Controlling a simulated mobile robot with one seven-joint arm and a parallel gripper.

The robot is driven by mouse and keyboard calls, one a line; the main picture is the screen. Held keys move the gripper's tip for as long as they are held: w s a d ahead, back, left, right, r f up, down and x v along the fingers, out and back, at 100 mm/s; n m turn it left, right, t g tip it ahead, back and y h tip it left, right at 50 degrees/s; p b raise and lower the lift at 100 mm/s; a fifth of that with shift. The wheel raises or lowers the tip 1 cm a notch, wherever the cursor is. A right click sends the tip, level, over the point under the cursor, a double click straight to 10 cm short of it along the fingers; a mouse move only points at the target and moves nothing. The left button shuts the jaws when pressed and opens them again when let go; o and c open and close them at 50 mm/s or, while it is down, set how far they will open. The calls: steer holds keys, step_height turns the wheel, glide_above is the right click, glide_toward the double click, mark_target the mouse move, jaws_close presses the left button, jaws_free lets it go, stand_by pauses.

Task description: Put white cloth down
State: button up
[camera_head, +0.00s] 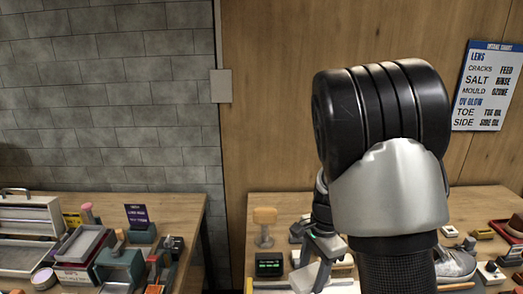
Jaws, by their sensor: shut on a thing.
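My arm (385,150) fills the right middle of the head view and blocks much of the right bench. My gripper (318,247) shows only partly, at the left side of the arm and low over the bench. It is shut on a pale, whitish piece, the white cloth (306,277), which hangs below it near the bottom edge. The cloth's outline is small and partly cut off, and I cannot tell whether it touches the bench. The fingertips are not clearly seen.
On the right bench (235,213) stand a tan-topped brush (265,222), a dark box with a green display (270,264), a grey sneaker (455,263) and a reddish-brown item (515,226). The left bench (188,208) holds trays and tools. A gap separates the benches. A chart (487,85) hangs behind.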

mark_target(309, 285)
steer(key=n, duration=0.2)
steer(key=r+n+p, duration=0.1)
steer(key=n, duration=0.2)
steer(key=shift+s+r+n+h, duration=0.2)
steer(key=shift+r+n+h, duration=0.1)
steer(key=n, duration=0.2)
steer(key=n+p, duration=0.1)
steer(key=n, duration=0.1)
steer(key=shift+s+r+n+g, duration=0.15)
steer(key=shift+r+n+g, duration=0.15)
steer(key=shift+r+g, duration=0.1)
steer(key=n, duration=0.2)
steer(key=shift+r+n+h+p, duration=0.1)
steer(key=shift+n+h+p, duration=0.2)
steer(key=shift+n+p, duration=0.1)
steer(key=shift+n, duration=0.3)
steer(key=f, duration=0.3)
steer(key=w+f, duration=0.1)
steer(key=f, duration=0.4)
steer(key=shift+w+f, duration=0.2)
steer(key=shift+f, duration=2.35)
steer(key=shift+f, duration=0.2)
steer(key=o, duration=0.9)
